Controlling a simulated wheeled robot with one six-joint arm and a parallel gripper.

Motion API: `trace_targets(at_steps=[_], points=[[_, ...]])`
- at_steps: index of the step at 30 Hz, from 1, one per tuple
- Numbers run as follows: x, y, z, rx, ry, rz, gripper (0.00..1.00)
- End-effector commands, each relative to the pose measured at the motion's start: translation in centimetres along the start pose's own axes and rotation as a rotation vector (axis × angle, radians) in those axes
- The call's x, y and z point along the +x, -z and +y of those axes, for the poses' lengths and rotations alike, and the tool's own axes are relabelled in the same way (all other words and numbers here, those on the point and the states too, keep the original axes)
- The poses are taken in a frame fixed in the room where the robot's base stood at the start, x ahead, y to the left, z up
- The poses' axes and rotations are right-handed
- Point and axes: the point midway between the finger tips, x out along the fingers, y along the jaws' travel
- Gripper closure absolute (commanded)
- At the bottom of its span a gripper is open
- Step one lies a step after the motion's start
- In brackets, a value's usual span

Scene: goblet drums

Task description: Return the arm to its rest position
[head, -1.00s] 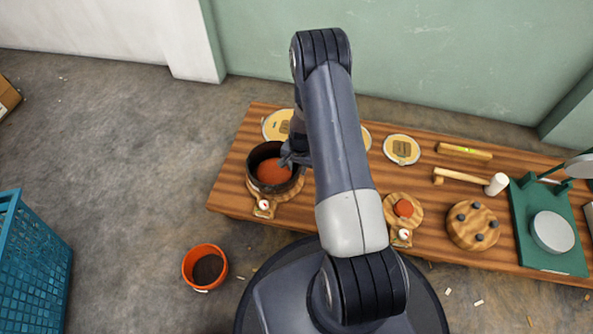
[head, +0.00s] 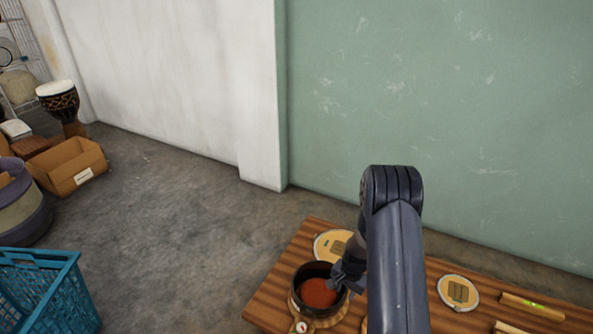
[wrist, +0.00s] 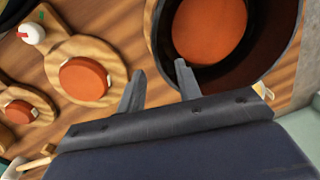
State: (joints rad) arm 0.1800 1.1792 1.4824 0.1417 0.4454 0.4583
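My arm (head: 397,255) reaches out over the wooden workbench (head: 270,300). My gripper (wrist: 158,84) is open, with its two fingers apart and only bench wood seen between them. In the head view it is beside the right rim of a dark round pot (head: 304,271) with an orange-red disc (head: 318,293) inside. The pot also shows in the wrist view (wrist: 272,60), just beyond the right finger. Whether a finger touches the rim I cannot tell.
Round yellow-rimmed pieces (head: 458,292) lie on the bench, with a wooden bar (head: 532,306) farther right. In the wrist view, round wooden boards (wrist: 105,47) carry orange discs (wrist: 84,80).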

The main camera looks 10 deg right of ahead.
Motion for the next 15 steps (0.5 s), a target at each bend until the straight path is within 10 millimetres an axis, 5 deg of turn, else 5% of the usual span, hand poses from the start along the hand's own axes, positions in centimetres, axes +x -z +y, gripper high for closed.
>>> trace_targets(at_steps=[6, 15], points=[[4.9, -0.1, 0.0, -0.001, -0.001, -0.001, 0.67], [9.0, 0.0, -0.1, -0.002, 0.001, 0.001, 0.67]])
